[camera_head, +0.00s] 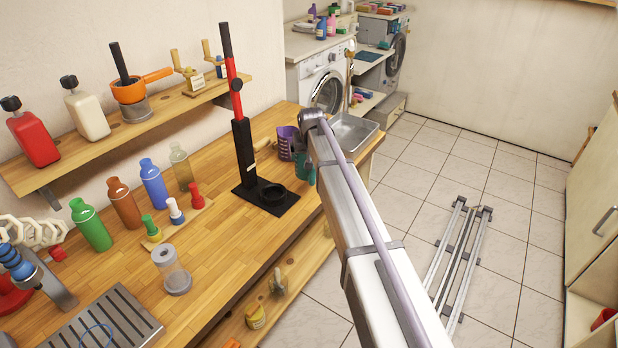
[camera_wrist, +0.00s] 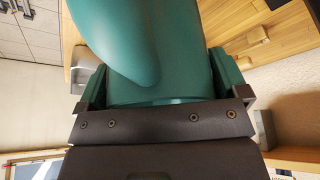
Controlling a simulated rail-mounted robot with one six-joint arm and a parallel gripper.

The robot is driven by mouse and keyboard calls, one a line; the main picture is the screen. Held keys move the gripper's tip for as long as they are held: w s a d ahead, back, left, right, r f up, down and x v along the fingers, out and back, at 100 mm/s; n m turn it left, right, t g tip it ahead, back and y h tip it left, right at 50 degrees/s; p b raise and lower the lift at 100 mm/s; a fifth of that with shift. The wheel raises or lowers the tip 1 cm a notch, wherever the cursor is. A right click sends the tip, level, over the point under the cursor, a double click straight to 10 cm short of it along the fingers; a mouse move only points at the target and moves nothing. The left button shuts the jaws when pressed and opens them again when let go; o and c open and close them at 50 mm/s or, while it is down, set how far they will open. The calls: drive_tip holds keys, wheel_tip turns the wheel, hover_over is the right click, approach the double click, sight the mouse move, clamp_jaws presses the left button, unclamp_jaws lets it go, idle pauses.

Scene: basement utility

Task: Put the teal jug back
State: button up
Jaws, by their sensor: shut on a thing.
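The teal jug (camera_wrist: 165,50) fills the middle of the wrist view, with my gripper's (camera_wrist: 163,88) two jaws on either side of its body. My gripper is shut on it. In the head view only a small part of the teal jug (camera_head: 304,170) shows beside my arm, over the right part of the wooden workbench (camera_head: 225,205); my arm hides the rest and the gripper. Whether the jug touches the bench cannot be told.
A purple perforated cup (camera_head: 286,143) stands close to the jug. A tall black-and-red press stand (camera_head: 245,150) is to its left, and a metal sink (camera_head: 352,132) to its right. Several coloured bottles stand along the wall. A folded metal rack (camera_head: 462,255) lies on the floor.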

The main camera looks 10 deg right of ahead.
wheel_tip(320, 180, down, 5)
drive_tip(key=b, duration=0.3)
drive_tip(key=shift+r+b, duration=0.15)
drive_tip(key=shift+b, duration=0.2)
drive_tip(key=shift+r, duration=0.3)
drive_tip(key=shift+f, duration=0.15)
drive_tip(key=o, duration=1)
drive_tip(key=p+v, duration=1.2)
drive_tip(key=shift+s+r, duration=0.1)
drive_tip(key=shift+r, duration=0.2)
drive_tip(key=shift+s+f, duration=0.15)
drive_tip(key=shift+s, duration=0.05)
drive_tip(key=s+f+g, duration=0.1)
drive_tip(key=s+g, duration=0.3)
drive_tip(key=s, duration=3.2)
drive_tip(key=f+b, duration=0.4)
drive_tip(key=shift+w+f+b, duration=0.3)
drive_tip(key=shift+f+b, duration=0.1)
